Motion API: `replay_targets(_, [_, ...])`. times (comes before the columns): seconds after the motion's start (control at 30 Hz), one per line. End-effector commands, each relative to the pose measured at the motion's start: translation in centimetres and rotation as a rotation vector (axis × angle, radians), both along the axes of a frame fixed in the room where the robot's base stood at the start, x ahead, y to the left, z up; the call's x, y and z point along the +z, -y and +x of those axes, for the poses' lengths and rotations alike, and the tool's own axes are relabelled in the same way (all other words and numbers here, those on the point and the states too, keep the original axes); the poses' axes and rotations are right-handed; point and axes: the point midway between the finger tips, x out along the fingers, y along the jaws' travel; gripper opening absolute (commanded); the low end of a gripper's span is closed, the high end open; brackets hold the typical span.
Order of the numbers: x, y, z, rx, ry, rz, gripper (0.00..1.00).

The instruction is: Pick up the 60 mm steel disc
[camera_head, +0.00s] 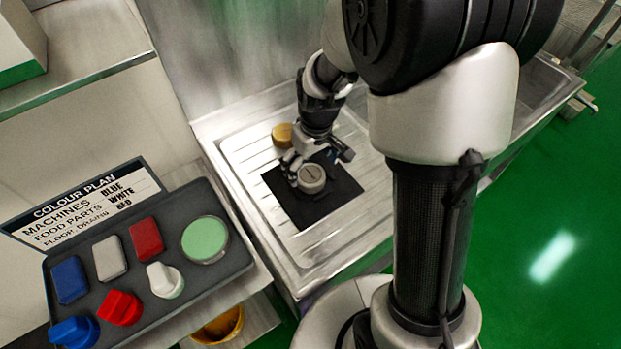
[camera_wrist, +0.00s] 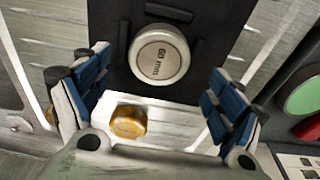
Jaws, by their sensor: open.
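The 60 mm steel disc (camera_head: 312,178) is a round silver piece on a black mat (camera_head: 277,184) on the ridged steel drainboard. In the wrist view the disc (camera_wrist: 159,55) faces me, with "60 mm" marked on its top. My gripper (camera_head: 306,170) is over the mat, close to the disc. In the wrist view my gripper (camera_wrist: 152,92) has its blue-padded fingers spread wide to left and right, with nothing between them. The disc lies ahead of the fingertips, roughly centred between them; I cannot tell the exact gap.
A brass-coloured piece (camera_head: 283,135) stands on the drainboard (camera_head: 243,151) behind the mat. A yellow bucket (camera_head: 220,326) is below.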

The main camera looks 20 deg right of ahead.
Motion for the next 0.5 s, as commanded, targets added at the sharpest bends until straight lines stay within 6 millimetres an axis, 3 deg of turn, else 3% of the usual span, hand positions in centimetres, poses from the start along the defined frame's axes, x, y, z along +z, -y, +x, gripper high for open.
replay_targets(0.03, [-1.2,0.1,-0.1,-0.001,-0.004,0.0,0.87])
replay_targets(0.2, [-3.7,0.1,0.0,0.001,-0.004,0.0,0.87])
replay_targets(0.5, [-3.9,0.1,0.2,0.001,-0.001,0.0,0.85])
